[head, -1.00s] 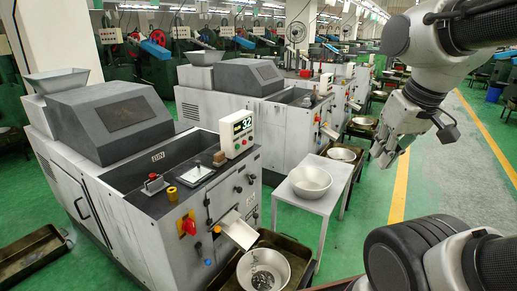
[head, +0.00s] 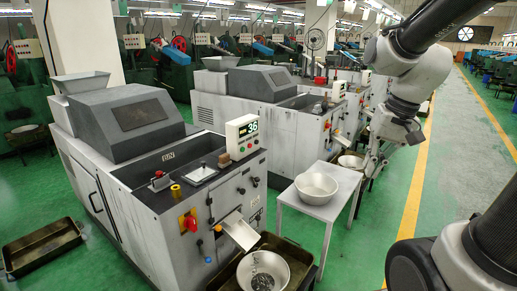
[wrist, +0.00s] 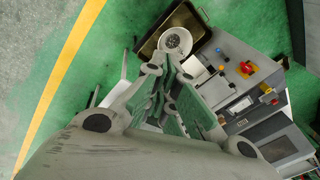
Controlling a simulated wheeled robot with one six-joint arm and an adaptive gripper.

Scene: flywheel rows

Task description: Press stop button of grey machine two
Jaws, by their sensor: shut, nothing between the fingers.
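In the wrist view, my shut, empty gripper (wrist: 170,80) points toward a bowl. A machine front there shows a red knob on a yellow plate (wrist: 248,69); which machine is unclear.
A small table (head: 320,207) with a metal bowl (head: 316,186) stands between the nearer machine's front and my gripper. Another bowl (head: 262,273) lies in a floor tray below the chute (head: 238,232). Green floor with a yellow line (head: 412,205) is clear on the right.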

